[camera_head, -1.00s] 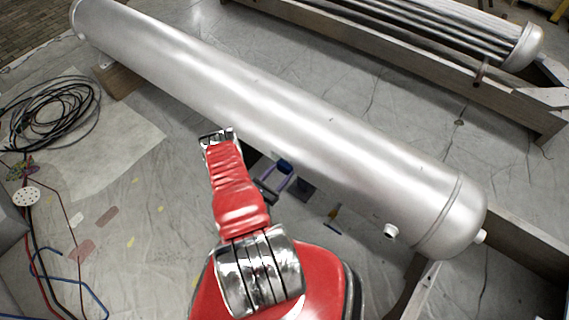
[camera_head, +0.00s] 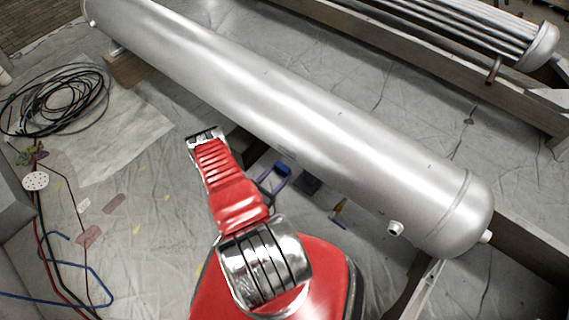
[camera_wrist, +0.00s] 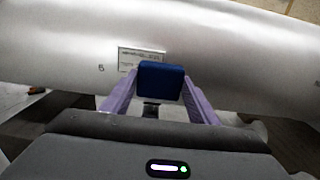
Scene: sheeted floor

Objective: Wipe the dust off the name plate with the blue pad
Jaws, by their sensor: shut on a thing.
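My gripper (camera_wrist: 160,83) is shut on the blue pad (camera_wrist: 160,79), with a purple finger on each side of it. The pad and purple fingers also show in the head view, where the pad (camera_head: 283,169) is beside the tank's near side. The name plate (camera_wrist: 129,55) is a small pale rectangle with dark lettering on the silver tank (camera_wrist: 60,50). It lies behind the pad in the wrist view, and the pad hides its lower right part. I cannot tell whether the pad touches the plate, or how much dust is on it.
The long tank (camera_head: 300,105) crosses the head view and rests on wooden supports (camera_head: 128,71). Coiled black cable (camera_head: 58,100) and a blue hose (camera_head: 75,267) lie on the sheeted floor at left. A short nozzle (camera_head: 396,228) sticks out near the tank's right end.

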